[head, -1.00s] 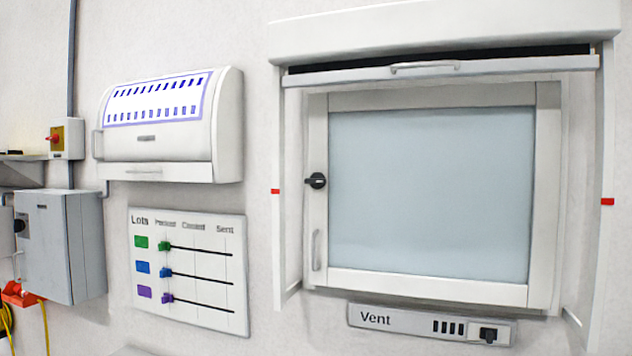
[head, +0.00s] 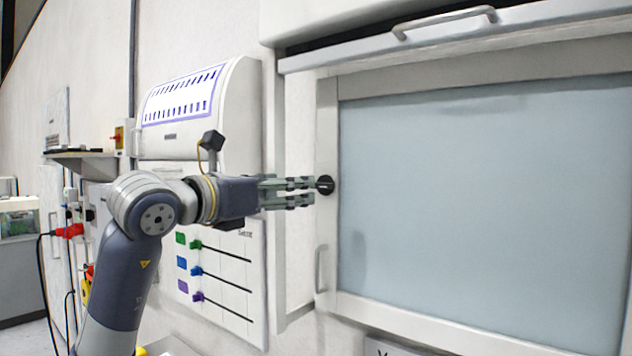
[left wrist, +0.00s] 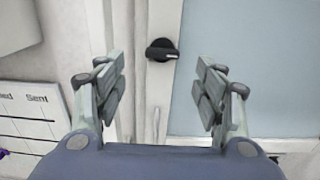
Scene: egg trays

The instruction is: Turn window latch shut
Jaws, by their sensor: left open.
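The black window latch (head: 325,185) sits on the left side of the white window frame (head: 327,130), beside the pale blue pane (head: 480,190). In the left wrist view the latch (left wrist: 161,50) has its lever lying sideways, pointing right. My left gripper (head: 312,192) reaches in from the left, its fingertips close to the latch. In the left wrist view the open, empty fingers (left wrist: 160,85) stand wide apart, with the latch ahead between them. I cannot tell from the head view whether a finger touches it. My right gripper is not in view.
A white handle (head: 320,268) stands out below the latch. A raised shutter with a handle (head: 445,22) hangs above the window. A board with coloured sliders (head: 215,270) and a white wall box (head: 195,115) are on the left, behind my arm.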

